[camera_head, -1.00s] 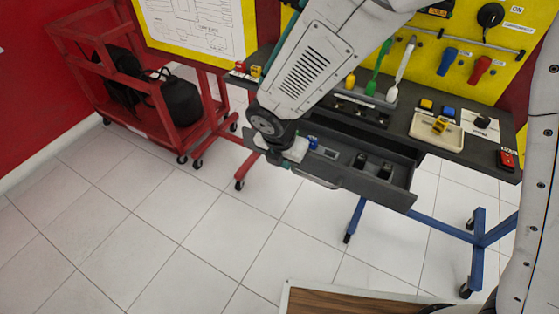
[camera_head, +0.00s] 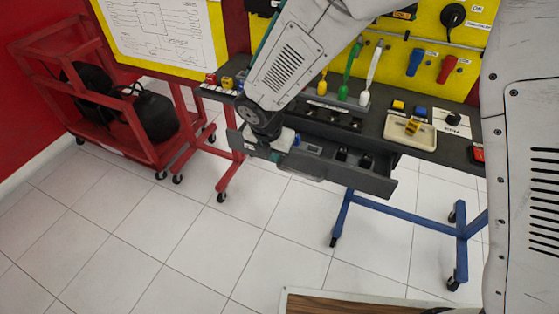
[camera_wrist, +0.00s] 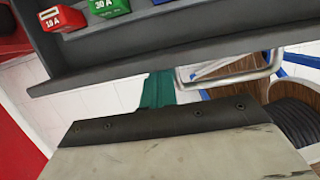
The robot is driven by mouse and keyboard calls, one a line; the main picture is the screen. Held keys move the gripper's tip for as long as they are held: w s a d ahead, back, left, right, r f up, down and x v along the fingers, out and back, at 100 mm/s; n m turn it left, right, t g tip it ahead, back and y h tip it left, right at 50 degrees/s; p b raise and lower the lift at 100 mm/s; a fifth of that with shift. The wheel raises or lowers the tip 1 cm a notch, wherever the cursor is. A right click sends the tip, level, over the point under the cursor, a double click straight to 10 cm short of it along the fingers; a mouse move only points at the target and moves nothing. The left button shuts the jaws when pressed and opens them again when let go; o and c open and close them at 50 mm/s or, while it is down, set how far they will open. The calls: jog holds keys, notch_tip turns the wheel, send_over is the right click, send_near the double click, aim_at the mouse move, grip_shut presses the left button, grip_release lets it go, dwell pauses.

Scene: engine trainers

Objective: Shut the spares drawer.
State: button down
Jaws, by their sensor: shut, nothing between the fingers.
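The spares drawer (camera_head: 345,178) is a dark grey box standing open under the bench top. Small parts lie in it, one of them blue. Its pale bar handle (camera_head: 303,174) is on the front. The wrist view shows the drawer wall (camera_wrist: 150,59) close up, with red and green fuses (camera_wrist: 108,8) inside and the metal handle (camera_wrist: 232,72) to the right. My gripper (camera_head: 274,156) is shut and empty at the left part of the drawer front. In the wrist view its teal fingers (camera_wrist: 158,90) reach the front's lower edge, left of the handle. I cannot tell whether they touch.
The bench top (camera_head: 440,150) holds a cream tray (camera_head: 397,133), switches and coloured levers. A red cart (camera_head: 145,150) with black containers stands at left. Blue bench legs (camera_head: 400,215) stand below right. A wood-topped surface (camera_head: 350,304) is at the bottom; the tiled floor between is clear.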

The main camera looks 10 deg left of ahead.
jog(key=w, duration=0.2)
jog(key=w+d, duration=0.1)
jog(key=w, duration=0.2)
jog(key=w+d, duration=0.1)
jog(key=w, duration=0.2)
jog(key=shift+w+d, duration=0.2)
jog(key=shift+w, duration=0.4)
jog(key=shift+d+r, duration=0.1)
